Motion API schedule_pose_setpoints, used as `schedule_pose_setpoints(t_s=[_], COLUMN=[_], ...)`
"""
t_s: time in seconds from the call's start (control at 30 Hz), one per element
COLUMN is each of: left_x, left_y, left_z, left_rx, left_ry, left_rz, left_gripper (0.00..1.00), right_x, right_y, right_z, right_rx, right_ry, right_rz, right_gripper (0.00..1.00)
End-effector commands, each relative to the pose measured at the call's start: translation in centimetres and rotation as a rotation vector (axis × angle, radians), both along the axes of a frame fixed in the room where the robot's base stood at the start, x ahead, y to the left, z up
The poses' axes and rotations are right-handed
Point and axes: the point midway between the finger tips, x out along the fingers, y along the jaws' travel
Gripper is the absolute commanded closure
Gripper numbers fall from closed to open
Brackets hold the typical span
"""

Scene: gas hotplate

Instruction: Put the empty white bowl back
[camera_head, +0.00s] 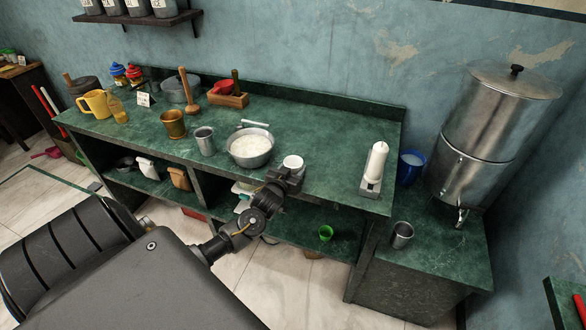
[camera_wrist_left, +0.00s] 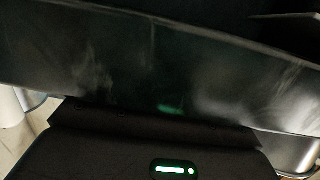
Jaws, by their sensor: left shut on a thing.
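The small white bowl (camera_head: 293,161) is at the front edge of the green counter, right of a metal basin. My left gripper (camera_head: 288,173) reaches up from the front and is shut on the bowl. The fingertips are too small to make out in the head view. The left wrist view is dark and blurred, filled mostly by a dark surface and my own black gripper housing with a green light; the bowl cannot be made out there. My right gripper is not in view.
The metal basin (camera_head: 249,149) of white contents stands just left of the bowl, with a metal cup (camera_head: 205,141) and brass mortar (camera_head: 173,125) further left. A white cylinder on a stand (camera_head: 375,168) is to the right. The green counter (camera_head: 325,155) is clear between.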

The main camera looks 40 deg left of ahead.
Motion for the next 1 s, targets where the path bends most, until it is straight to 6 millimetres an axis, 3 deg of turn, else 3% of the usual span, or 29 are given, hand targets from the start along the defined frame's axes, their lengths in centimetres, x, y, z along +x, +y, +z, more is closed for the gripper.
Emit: schedule_pose_setpoints(t_s=[0.07,0.1,0.23,0.6,0.77,1.0], left_x=[0.0,0.0,0.0,-0.3,-2.8,-7.7], left_y=[0.0,0.0,0.0,-0.1,-0.8,-2.3], left_z=[-0.4,-0.3,-0.2,0.1,0.3,1.1], left_rx=[-0.001,0.000,0.000,0.000,-0.001,-0.001], left_ry=[0.001,0.000,0.001,0.002,0.002,0.002], left_rz=[0.000,0.000,0.000,0.000,-0.001,0.000], left_gripper=[0.74,0.46,0.29,0.29,0.29,0.29], right_x=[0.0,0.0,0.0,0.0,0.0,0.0], right_y=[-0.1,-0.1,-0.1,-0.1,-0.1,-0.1], right_z=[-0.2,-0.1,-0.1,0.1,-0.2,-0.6], right_rx=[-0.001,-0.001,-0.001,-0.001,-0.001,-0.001], right_ry=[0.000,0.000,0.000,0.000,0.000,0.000], right_rz=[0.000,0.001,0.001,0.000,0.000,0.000], right_gripper=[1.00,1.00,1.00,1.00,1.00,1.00])
